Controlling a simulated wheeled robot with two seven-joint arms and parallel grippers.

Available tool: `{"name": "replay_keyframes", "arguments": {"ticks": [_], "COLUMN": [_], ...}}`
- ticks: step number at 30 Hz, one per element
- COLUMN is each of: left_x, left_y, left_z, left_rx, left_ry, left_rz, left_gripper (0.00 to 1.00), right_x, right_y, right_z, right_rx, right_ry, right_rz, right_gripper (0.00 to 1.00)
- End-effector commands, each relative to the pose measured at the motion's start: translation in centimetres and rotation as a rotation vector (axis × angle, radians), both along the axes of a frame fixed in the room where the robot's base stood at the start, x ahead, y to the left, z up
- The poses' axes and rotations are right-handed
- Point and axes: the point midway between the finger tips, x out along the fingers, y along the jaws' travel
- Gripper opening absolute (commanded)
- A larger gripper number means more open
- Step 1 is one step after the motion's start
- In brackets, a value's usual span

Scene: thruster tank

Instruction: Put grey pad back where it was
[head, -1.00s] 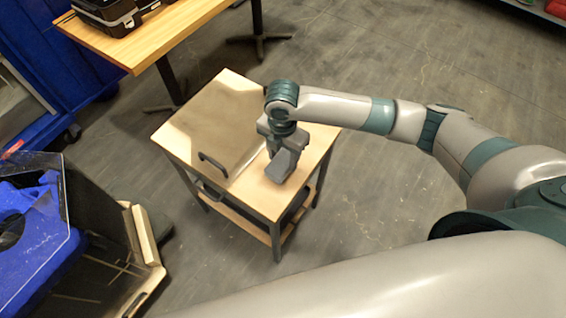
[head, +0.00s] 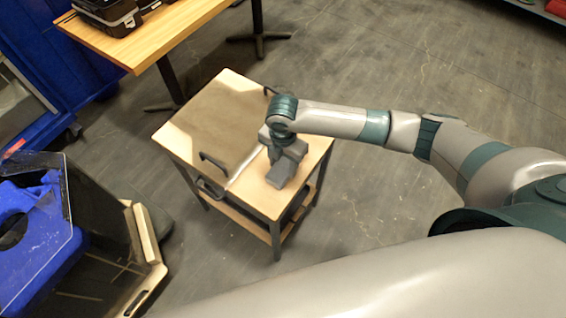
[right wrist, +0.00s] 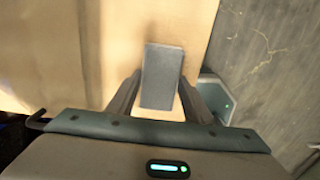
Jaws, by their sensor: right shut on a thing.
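The grey pad (head: 280,175) is a small flat dark-grey block over the bare wooden right part of the small table (head: 262,203). My right gripper (head: 284,157) reaches down over the table and is shut on the pad. In the right wrist view the pad (right wrist: 162,77) sits between the two fingers (right wrist: 160,100), its far end sticking out over the wood. The pad is at or very close to the tabletop; I cannot tell whether it touches. My left gripper is not in view.
A flat panel or tray with a black handle (head: 213,161) covers the table's left part. A longer wooden table (head: 160,38) with black cases stands behind. A black bin with blue items (head: 100,235) is at lower left. Floor right of the table is clear.

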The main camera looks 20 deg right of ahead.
Motion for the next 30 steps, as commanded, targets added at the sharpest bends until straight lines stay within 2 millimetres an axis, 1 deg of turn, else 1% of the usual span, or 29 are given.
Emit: {"name": "replay_keyframes", "arguments": {"ticks": [1,3,12,17,23,30], "left_x": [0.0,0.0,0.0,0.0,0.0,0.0], "left_y": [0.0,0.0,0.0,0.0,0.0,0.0], "left_z": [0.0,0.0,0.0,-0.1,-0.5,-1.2], "left_rx": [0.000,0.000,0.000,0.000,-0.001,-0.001], "left_ry": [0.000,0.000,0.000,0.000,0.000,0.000], "left_rz": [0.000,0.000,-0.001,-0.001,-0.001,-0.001], "left_gripper": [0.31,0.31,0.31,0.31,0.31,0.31], "right_x": [0.0,0.0,0.0,0.0,0.1,0.1], "right_y": [0.0,0.0,0.0,0.0,0.0,0.0], "right_z": [-0.1,-0.1,0.0,0.5,2.6,6.8], "right_rx": [-0.001,0.000,0.000,0.001,0.000,0.001], "right_ry": [0.001,0.000,0.000,-0.001,-0.002,-0.004], "right_rz": [0.000,0.000,0.000,0.000,0.002,0.001], "right_gripper": [0.51,0.65,0.65,0.65,0.65,0.65]}}
